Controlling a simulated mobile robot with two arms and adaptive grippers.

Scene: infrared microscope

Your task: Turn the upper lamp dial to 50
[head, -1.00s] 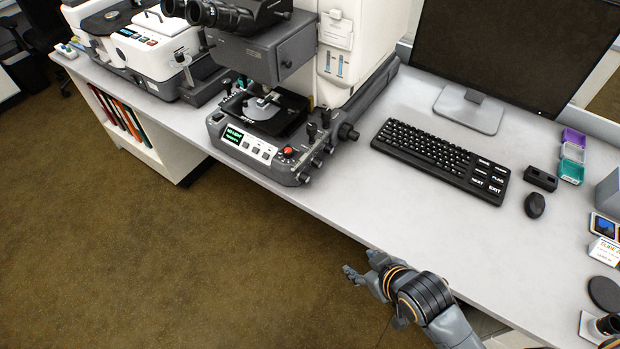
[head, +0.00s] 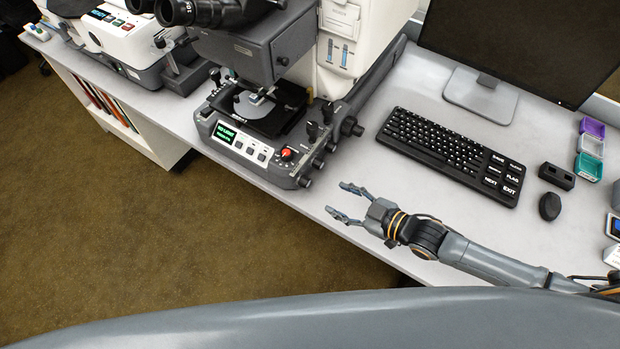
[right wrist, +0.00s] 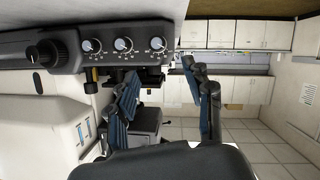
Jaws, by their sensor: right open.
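The infrared microscope's dark base (head: 240,150) stands on the bench in the head view. In the right wrist view, which looks upside down, three dials with pale scale rings sit in a row on the base: one dial (right wrist: 91,46), a middle dial (right wrist: 123,45) and another dial (right wrist: 157,43). I cannot tell which is the upper lamp dial, nor read their settings. My right gripper (head: 345,202) is open and empty to the right of the base, apart from it. Its spread fingers also show in the right wrist view (right wrist: 160,72). My left gripper is not in view.
A black keyboard (head: 450,155) lies right of the microscope, with a mouse (head: 550,206) and a monitor (head: 520,45) beyond. A black knob (head: 352,126) juts from the microscope's right side. The white bench top (head: 325,180) between the base and my gripper is clear.

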